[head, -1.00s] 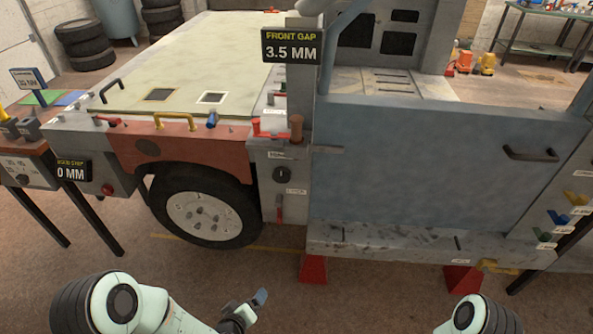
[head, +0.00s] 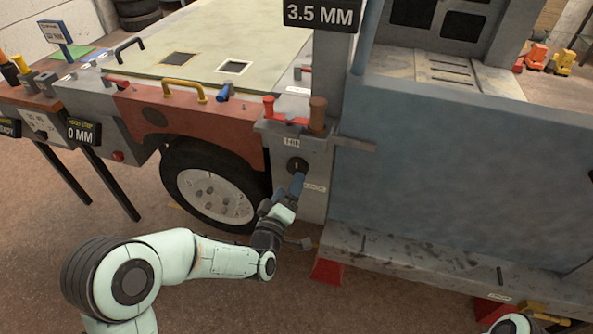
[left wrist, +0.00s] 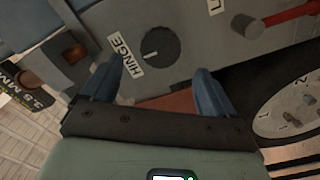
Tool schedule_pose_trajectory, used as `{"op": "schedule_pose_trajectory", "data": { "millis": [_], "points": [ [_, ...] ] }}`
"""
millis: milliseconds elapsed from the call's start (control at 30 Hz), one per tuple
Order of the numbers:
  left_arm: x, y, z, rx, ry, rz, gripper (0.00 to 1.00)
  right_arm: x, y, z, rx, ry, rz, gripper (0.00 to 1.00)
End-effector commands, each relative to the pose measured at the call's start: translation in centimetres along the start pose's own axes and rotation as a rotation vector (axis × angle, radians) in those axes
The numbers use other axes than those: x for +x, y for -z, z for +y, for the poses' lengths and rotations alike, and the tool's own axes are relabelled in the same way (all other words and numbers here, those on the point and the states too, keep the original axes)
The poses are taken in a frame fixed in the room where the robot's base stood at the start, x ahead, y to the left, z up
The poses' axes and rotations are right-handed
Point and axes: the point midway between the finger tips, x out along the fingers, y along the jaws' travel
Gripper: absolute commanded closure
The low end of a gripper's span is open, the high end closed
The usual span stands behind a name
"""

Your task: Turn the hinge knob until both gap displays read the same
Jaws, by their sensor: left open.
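The hinge knob (head: 297,165) is a black round dial on the grey post beside the blue door. In the left wrist view the knob (left wrist: 160,45) has a white pointer mark and a HINGE label (left wrist: 124,54). My left gripper (head: 298,182) is just in front of it; its open blue fingers (left wrist: 160,72) point at the knob, one to each side, with nothing held. Contact is not visible. The front gap display (head: 318,14) reads 3.5 MM, its title cut off above. I cannot identify a second gap display. My right gripper is out of view.
A red clamp (head: 285,118) and brown cylinder (head: 317,114) stick out above the knob. The blue door (head: 450,170) stands to the right, the wheel (head: 215,190) to the left. A hood step display (head: 83,132) reads 0 MM.

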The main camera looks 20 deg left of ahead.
Motion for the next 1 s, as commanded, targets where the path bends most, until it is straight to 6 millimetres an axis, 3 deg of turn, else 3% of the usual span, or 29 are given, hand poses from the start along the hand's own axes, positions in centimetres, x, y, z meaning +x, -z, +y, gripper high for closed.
{"op": "schedule_pose_trajectory", "data": {
  "millis": [100, 300, 500, 767, 800, 967, 1000],
  "points": [
    [2.6, -0.1, -0.1, 0.000, 0.000, 0.001, 0.12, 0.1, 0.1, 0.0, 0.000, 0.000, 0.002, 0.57],
    [5.6, -0.1, -0.1, 0.000, 0.001, 0.000, 0.12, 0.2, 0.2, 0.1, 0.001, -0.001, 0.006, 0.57],
    [6.9, -0.1, -0.1, 0.001, 0.002, -0.001, 0.12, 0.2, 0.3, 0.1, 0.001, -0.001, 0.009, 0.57],
    [7.0, -0.1, -0.1, 0.001, 0.002, -0.002, 0.12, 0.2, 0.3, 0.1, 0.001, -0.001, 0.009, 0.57],
    [7.0, -0.1, -0.1, 0.001, 0.002, -0.002, 0.15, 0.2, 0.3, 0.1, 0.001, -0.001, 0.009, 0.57],
    [7.0, -0.1, -0.1, 0.001, 0.002, -0.002, 0.67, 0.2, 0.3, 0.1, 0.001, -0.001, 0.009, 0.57],
    [7.0, -0.1, -0.1, 0.001, 0.002, -0.002, 0.68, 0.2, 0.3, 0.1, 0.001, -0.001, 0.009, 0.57]
  ]
}}
